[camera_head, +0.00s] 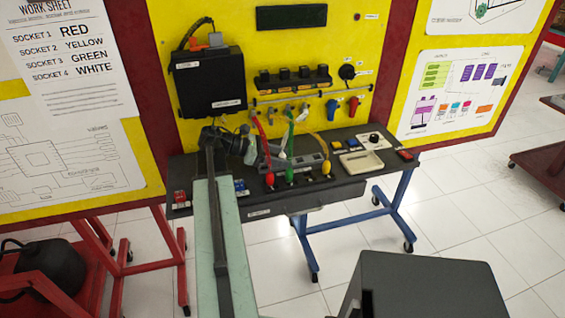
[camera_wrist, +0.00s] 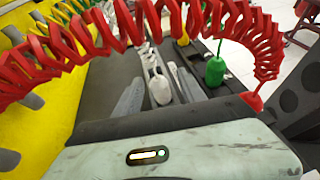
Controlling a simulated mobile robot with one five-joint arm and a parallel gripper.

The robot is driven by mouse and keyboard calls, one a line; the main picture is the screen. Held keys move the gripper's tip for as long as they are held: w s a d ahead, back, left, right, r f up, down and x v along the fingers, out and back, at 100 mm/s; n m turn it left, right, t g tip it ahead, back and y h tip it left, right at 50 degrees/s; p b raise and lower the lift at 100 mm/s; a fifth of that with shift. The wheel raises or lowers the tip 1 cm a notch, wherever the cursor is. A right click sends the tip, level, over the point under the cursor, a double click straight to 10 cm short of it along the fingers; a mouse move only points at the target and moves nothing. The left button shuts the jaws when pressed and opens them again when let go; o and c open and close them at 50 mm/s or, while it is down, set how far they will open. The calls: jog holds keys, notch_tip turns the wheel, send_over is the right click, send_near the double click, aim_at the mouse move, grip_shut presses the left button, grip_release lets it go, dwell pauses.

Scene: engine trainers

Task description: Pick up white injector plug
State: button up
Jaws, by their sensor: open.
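The white injector plug (camera_wrist: 160,90) shows in the wrist view, upright between the grey fingers of my gripper (camera_wrist: 158,67). The fingers are open, one on each side of it, and I cannot tell whether they touch it. The gripper's fingers are hard to make out there. The red coiled cable (camera_wrist: 100,32) crosses the wrist view close to the camera, above the plug.
The red plug (camera_head: 269,180), green plug (camera_head: 290,176) and yellow plug (camera_head: 326,168) stand to the right on the dark bench (camera_head: 270,204). The yellow panel (camera_head: 300,45) rises behind.

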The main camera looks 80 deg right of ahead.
grip_shut()
